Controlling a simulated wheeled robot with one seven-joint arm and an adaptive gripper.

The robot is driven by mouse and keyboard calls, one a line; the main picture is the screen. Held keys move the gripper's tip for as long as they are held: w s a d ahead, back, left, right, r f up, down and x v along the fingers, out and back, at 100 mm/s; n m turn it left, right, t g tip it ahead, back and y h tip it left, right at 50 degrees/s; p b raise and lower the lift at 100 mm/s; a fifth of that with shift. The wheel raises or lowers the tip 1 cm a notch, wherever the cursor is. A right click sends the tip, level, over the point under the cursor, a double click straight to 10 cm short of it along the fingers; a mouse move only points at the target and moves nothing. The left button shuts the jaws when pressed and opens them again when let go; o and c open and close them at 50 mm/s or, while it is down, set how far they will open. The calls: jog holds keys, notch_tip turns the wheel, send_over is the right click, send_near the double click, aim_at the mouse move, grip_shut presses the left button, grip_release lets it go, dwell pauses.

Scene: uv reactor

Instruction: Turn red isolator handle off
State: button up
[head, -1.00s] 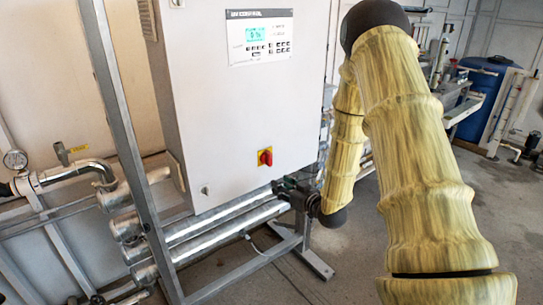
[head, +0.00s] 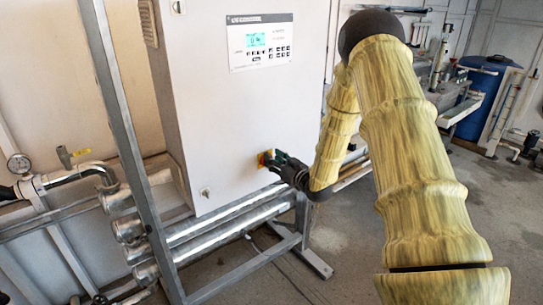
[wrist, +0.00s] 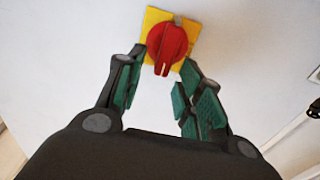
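The red isolator handle (wrist: 168,45) sits on a yellow square plate (wrist: 153,17) on the cabinet's front. In the wrist view its grip bar points down, tilted very slightly. My gripper (wrist: 162,66) is open, with green-padded fingers on either side of the handle's lower end. A gap shows between each finger and the handle, and nothing is held.
The pale control cabinet (head: 215,110) has a display panel (head: 260,41) above the handle and a small lock (head: 205,192) at lower left. A metal frame post (head: 118,110) stands to its left. Steel pipes (head: 215,232) run below. A blue barrel (head: 482,95) stands at the back right.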

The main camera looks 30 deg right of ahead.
jog(key=shift+w+a, duration=0.1)
jog(key=shift+w, duration=0.85)
grip_shut()
